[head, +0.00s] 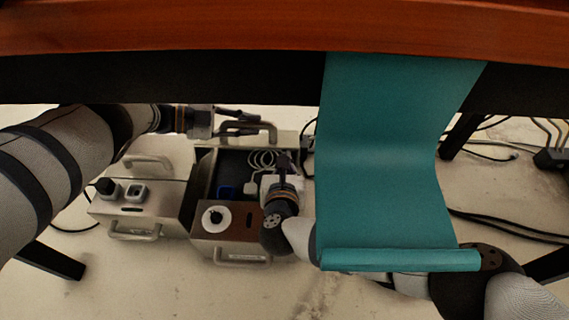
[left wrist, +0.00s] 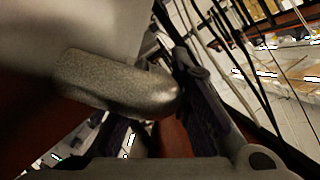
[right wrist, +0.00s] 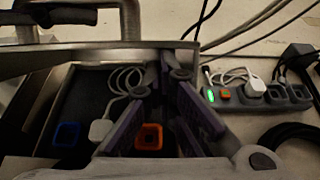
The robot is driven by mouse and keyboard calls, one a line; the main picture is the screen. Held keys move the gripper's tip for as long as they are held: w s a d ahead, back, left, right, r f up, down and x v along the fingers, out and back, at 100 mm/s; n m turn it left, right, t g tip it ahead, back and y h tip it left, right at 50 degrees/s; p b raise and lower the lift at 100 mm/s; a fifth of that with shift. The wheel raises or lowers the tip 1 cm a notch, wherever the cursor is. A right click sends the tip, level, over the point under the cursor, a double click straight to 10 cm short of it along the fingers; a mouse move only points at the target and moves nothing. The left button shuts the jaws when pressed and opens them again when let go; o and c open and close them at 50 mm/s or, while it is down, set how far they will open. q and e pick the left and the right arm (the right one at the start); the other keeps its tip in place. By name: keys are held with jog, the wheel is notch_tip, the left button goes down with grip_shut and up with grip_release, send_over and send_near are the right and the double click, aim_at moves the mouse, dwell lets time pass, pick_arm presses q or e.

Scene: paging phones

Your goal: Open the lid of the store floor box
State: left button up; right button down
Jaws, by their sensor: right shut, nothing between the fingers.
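A metal bar (left wrist: 120,85) fills much of the left wrist view; contact is unclear. My right gripper (head: 284,160) is shut and empty over the box's right side. The lid edge (right wrist: 100,57) and handle (right wrist: 130,20) show beyond its fingertips (right wrist: 170,65).
A closed beige box (head: 140,210) with small devices on top stands to the left. A white coiled cable (right wrist: 120,85) and a blue item (right wrist: 66,134) lie inside the open box. A power strip (right wrist: 255,96) lies right. A teal sheet (head: 390,170) hangs from the wooden table (head: 280,30).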

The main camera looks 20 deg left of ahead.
pick_arm(q)
jog(key=o, duration=0.4)
jog(key=shift+s+d+f, duration=0.1)
jog(key=shift+s+f, duration=0.1)
jog(key=shift+s, duration=0.05)
pick_arm(e)
jog(key=shift+w+a+r, duration=0.1)
jog(key=shift+w+r, duration=0.15)
jog(key=shift+r, duration=0.1)
pick_arm(q)
jog(key=shift+o, duration=0.2)
